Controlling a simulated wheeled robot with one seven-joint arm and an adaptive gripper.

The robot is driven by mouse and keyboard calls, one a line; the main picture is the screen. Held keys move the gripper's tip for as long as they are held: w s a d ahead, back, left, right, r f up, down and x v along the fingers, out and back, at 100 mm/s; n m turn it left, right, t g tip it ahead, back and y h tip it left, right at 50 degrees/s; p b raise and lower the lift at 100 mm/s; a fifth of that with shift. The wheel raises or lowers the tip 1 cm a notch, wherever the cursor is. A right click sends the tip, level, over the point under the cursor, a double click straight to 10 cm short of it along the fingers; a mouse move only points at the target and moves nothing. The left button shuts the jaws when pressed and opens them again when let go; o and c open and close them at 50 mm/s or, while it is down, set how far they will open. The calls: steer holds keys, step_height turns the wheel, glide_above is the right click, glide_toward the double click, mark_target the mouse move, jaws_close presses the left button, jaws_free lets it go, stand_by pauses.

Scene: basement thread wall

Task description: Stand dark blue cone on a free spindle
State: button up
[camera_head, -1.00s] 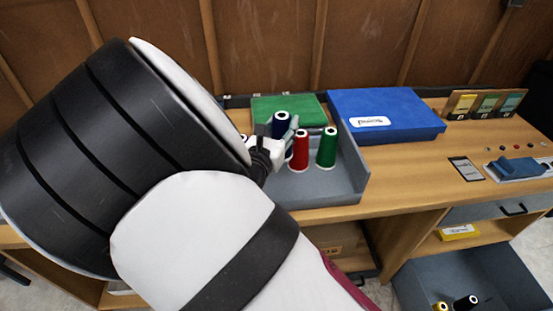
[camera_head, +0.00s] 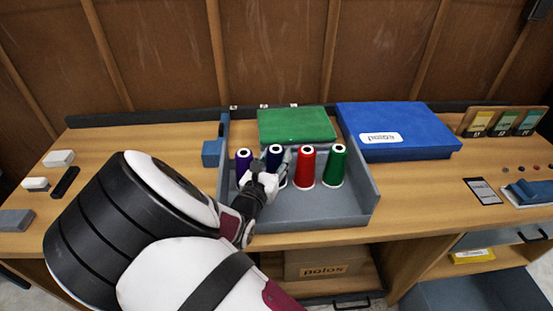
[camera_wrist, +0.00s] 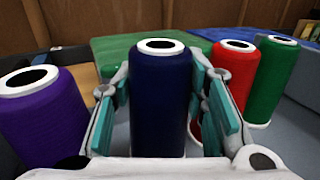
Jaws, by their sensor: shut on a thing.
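The dark blue cone (camera_wrist: 160,100) stands upright between the teal pads of my gripper (camera_wrist: 162,110) in the wrist view. In the head view the dark blue cone (camera_head: 274,157) is in the grey tray (camera_head: 300,211), with my gripper (camera_head: 268,180) shut on it from the front. Its base and any spindle under it are hidden by my gripper. A purple cone (camera_head: 243,163) stands to its left and a red cone (camera_head: 305,166) close to its right. A green cone (camera_head: 335,165) stands at the right end of the row.
A green box (camera_head: 297,124) lies behind the row. The tray's side wall (camera_head: 361,185) rises right of the green cone. The tray front is bare. A small blue block (camera_head: 212,153) sits left of the tray.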

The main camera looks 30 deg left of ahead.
steer(key=shift+f, duration=0.2)
steer(key=shift+f, duration=0.1)
steer(key=o, duration=1)
steer(key=s+p, duration=0.1)
steer(key=s, duration=0.3)
steer(key=s+d+p, duration=0.1)
steer(key=s+p, duration=0.1)
steer(key=s, duration=0.2)
steer(key=s+p, duration=0.1)
steer(key=s, duration=0.3)
steer(key=shift+d+p, duration=0.2)
steer(key=shift+p, duration=0.2)
